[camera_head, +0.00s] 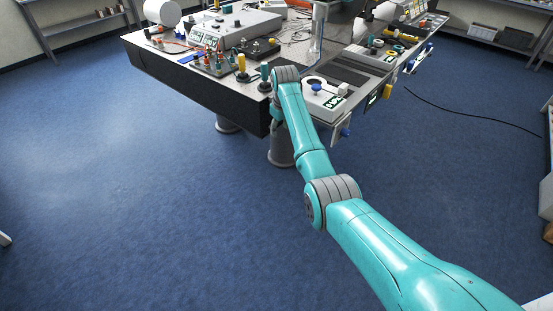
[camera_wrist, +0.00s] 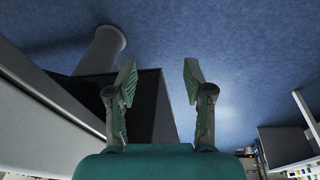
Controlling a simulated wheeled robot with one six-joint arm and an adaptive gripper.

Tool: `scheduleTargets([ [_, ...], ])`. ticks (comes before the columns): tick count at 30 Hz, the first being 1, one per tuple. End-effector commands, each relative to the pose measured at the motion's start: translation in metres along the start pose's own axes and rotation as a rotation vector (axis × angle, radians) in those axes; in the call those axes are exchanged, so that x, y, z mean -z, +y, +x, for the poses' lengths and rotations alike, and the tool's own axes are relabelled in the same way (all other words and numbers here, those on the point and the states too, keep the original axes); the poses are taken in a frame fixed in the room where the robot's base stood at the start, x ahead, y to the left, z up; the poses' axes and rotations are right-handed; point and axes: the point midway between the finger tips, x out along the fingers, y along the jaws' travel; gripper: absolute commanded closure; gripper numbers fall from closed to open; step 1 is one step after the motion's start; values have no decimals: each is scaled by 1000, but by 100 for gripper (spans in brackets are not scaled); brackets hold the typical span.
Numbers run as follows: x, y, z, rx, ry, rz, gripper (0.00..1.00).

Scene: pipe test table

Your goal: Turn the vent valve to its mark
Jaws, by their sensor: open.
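My gripper (camera_wrist: 159,80) is open in the wrist view, with its two green fingers apart and nothing between them. Beyond the fingers are the blue floor and the table's dark side. In the head view my arm reaches to the near corner of the pipe test table (camera_head: 195,84), and the gripper is mostly hidden there. I cannot tell which fitting is the vent valve, and its mark cannot be made out. A blue knob (camera_head: 345,132) shows at the table's front edge, and another blue knob (camera_head: 316,87) sits on a white unit (camera_head: 325,107).
Yellow (camera_head: 241,63) and teal (camera_head: 265,73) upright handles stand close left of my wrist. A grey instrument box (camera_head: 235,32) and several small fittings crowd the tabletop. A black cable (camera_head: 470,113) lies on the floor at right. The floor left of the table is clear.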

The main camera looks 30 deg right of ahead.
Motion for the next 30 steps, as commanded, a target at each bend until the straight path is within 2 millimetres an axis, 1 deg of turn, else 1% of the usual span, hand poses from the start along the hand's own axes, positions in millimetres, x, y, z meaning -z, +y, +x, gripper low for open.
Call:
scheduleTargets([
  [1, -4, -4, 9, -2, 5, 1, 48],
  [9, -19, -22, 49, -19, 44, 10, 48],
  [18, -37, -42, 86, -37, 89, 19, 48],
  [24, -44, -49, 98, -43, 106, 23, 48],
  [30, -46, -51, 101, -45, 111, 24, 48],
])
